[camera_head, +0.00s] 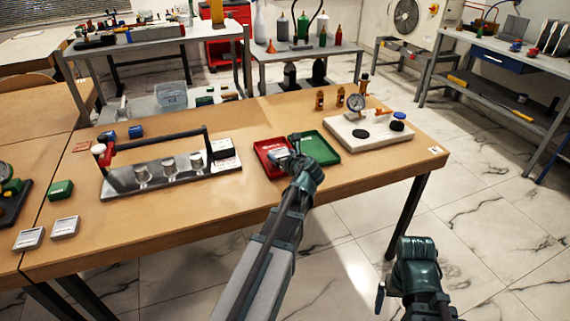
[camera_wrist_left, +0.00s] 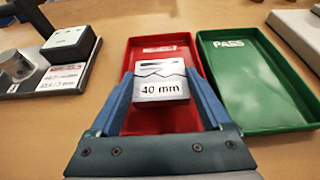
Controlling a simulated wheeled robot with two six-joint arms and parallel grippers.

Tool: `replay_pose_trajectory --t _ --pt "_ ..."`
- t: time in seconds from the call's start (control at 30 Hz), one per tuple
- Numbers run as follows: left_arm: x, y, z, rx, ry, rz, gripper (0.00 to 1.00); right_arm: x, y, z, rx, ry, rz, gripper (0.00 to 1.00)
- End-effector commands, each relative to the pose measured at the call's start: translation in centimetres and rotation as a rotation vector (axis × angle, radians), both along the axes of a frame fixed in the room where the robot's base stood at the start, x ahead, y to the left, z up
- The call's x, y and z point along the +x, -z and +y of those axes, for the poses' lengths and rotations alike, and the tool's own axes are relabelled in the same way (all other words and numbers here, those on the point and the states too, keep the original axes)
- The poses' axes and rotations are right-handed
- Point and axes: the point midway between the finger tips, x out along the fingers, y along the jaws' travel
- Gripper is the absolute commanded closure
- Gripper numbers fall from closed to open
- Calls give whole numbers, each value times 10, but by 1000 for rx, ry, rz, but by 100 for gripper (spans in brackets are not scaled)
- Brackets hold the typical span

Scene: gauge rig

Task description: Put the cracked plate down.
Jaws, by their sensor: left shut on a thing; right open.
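In the head view my left gripper (camera_head: 284,156) is at the red tray (camera_head: 263,146) and largely hides the plate. The green tray (camera_head: 328,157), marked "PASS" in the wrist view, lies to its right. My right gripper (camera_head: 381,296) is open, off the table's front.
A metal fixture (camera_head: 120,184) with a red-ended handle and several cylinders stands left of the trays. A pale slab (camera_head: 372,141) with a dial gauge (camera_head: 356,103) stands to the right. Grey blocks (camera_head: 65,227) lie far left. Bare wood lies before the trays.

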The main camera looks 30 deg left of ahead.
Motion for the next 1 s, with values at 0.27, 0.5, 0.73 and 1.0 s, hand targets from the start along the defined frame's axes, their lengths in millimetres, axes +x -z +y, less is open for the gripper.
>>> replay_pose_trajectory --t 0.27,0.5,0.73,1.0 --pt "-1 20 7 0 3 0 84 0 21 0 0 0 0 0" --pt "-1 23 7 0 2 0 84 0 23 0 0 0 0 0" --pt "-1 23 7 0 2 0 0 0 23 0 0 0 0 0" --pt "-2 17 6 0 2 0 0 0 17 0 0 0 0 0"
